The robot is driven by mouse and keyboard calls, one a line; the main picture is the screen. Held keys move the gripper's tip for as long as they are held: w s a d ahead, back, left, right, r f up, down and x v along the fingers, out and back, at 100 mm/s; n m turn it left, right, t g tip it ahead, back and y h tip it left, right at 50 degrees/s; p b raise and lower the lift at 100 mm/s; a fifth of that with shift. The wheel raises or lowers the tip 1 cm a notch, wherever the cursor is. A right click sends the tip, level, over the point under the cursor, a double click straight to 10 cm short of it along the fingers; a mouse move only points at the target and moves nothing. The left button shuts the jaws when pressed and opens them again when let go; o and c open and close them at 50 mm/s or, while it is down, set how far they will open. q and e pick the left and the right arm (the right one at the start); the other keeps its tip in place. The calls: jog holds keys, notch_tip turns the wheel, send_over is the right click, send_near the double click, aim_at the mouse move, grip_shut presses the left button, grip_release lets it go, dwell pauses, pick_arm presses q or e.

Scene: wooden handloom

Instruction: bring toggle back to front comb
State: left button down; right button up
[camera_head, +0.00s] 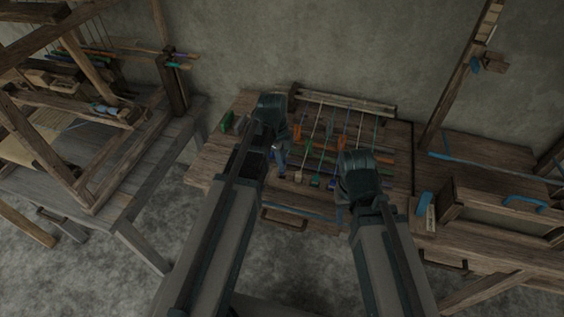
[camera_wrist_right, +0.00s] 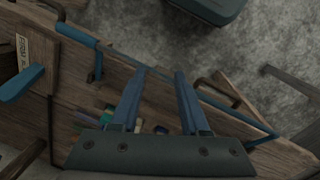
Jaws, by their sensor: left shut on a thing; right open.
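Several cords run from a wooden bar (camera_head: 345,103) at the back of the loom table to small coloured toggles near its front. A pale toggle (camera_head: 298,175), a green one (camera_head: 315,181) and a blue one (camera_head: 331,184) show between my arms. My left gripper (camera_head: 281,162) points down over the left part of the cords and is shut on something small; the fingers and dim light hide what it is. My right gripper (camera_wrist_right: 160,76) is open and empty, above the table's front edge. In the head view its own wrist hides most of it. I cannot clearly tell the front comb.
A wooden box (camera_head: 500,212) with a blue handle stands on the right part of the table. A wooden loom frame (camera_head: 95,130) stands at the left. A handle (camera_head: 284,219) sticks out from the table's front. Grey floor is open before the table.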

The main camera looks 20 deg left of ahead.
aim_at(281, 174)
pick_arm(q)
jog(key=shift+f, duration=0.1)
jog(key=shift+f+b, duration=1.7)
jog(key=shift+b, duration=0.15)
jog(key=shift+s, duration=0.1)
jog(key=c, duration=0.8)
grip_release()
jog(key=shift+r, duration=0.15)
